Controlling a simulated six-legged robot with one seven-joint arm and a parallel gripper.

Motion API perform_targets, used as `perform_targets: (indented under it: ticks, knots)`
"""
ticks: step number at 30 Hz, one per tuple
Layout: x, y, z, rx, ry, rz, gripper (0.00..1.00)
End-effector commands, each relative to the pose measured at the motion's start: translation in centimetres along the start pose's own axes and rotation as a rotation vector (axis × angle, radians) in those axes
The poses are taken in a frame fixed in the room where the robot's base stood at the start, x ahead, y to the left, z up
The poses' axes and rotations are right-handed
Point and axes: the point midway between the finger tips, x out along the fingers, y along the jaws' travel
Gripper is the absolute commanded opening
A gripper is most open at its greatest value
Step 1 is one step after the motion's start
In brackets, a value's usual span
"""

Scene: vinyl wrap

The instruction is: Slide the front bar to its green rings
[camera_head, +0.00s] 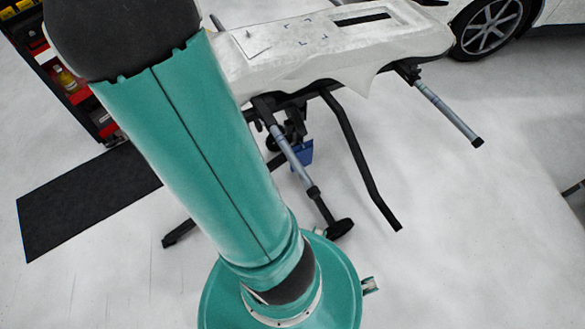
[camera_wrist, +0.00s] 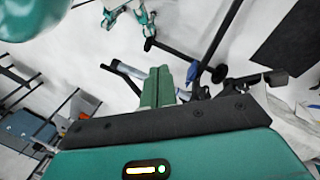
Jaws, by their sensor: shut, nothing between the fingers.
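A black stand (camera_head: 349,150) holds up a white-covered panel (camera_head: 330,60). A grey bar with a black end cap (camera_head: 447,112) juts from the stand's right side toward the lower right. A second grey bar (camera_head: 290,153) slants down from the stand's left part. I cannot tell which of them is the front bar, and I cannot make out green rings. In the wrist view my gripper's green fingers (camera_wrist: 158,87) are together and empty. A pale bar (camera_wrist: 126,70) shows just left of and partly behind them; contact cannot be told. My arm hides part of the stand in the head view.
A dark mat (camera_head: 85,200) lies on the floor at left, below a red and black shelf (camera_head: 75,85). A blue object (camera_head: 303,153) is under the stand. A white car's wheel (camera_head: 490,27) is at upper right. The floor at lower right is mostly clear.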

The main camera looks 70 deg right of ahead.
Motion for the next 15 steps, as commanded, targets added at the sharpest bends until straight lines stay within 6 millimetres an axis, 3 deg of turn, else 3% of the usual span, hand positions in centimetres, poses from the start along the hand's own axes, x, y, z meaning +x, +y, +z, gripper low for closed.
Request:
perform_targets:
  ticks: [1,6,10,15]
  knots:
    - [2.1,0.7,-1.7,0.099,0.003,0.061,0.0]
    - [7.7,3.7,-6.6,0.414,0.046,0.228,0.0]
    - [10.6,6.0,-9.1,0.584,0.091,0.319,0.0]
    - [12.3,7.7,-10.5,0.682,0.124,0.37,0.0]
